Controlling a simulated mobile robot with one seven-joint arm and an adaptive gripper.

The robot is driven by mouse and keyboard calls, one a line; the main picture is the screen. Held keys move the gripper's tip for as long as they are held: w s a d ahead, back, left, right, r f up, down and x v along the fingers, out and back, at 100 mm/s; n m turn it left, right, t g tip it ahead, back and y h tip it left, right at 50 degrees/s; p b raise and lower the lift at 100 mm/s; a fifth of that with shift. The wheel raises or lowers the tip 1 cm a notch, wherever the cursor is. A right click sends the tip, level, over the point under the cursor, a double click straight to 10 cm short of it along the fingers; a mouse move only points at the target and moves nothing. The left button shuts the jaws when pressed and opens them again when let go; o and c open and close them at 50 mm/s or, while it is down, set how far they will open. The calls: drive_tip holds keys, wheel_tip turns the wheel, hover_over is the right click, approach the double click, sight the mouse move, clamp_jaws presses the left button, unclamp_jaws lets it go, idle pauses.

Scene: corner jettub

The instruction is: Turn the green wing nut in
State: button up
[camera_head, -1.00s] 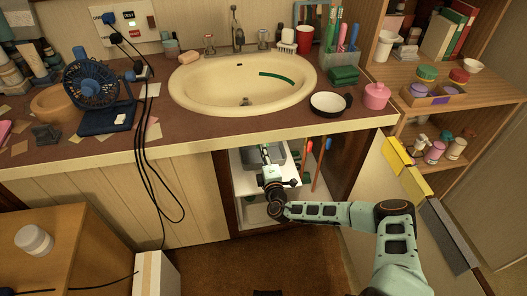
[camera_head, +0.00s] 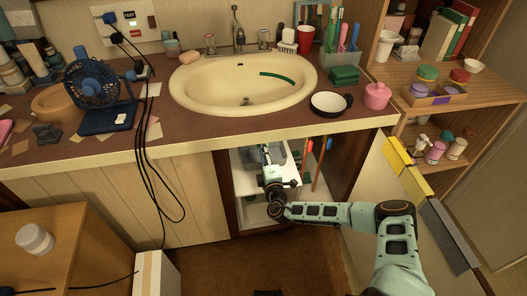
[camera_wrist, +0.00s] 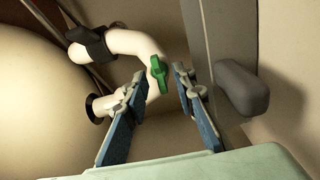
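The green wing nut (camera_wrist: 158,74) shows in the wrist view, on the side of a cream-coloured curved pipe (camera_wrist: 132,44). My gripper (camera_wrist: 158,82) is open, with its two blue-padded fingers on either side of the wing nut in the picture. No contact between the fingers and the nut is visible, and I cannot tell how far beyond the fingertips the nut lies. In the head view my gripper (camera_head: 268,168) reaches into the open cabinet under the sink, and the wing nut is hidden there.
A large cream rounded body (camera_wrist: 40,100) fills the left of the wrist view. A dark grey rounded block (camera_wrist: 242,88) sits close to the right finger. The basin (camera_head: 243,85) and counter edge (camera_head: 190,146) are above my arm. The cabinet's side walls leave a narrow opening.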

drive_tip(key=v, duration=0.7)
drive_tip(key=shift+s, duration=0.25)
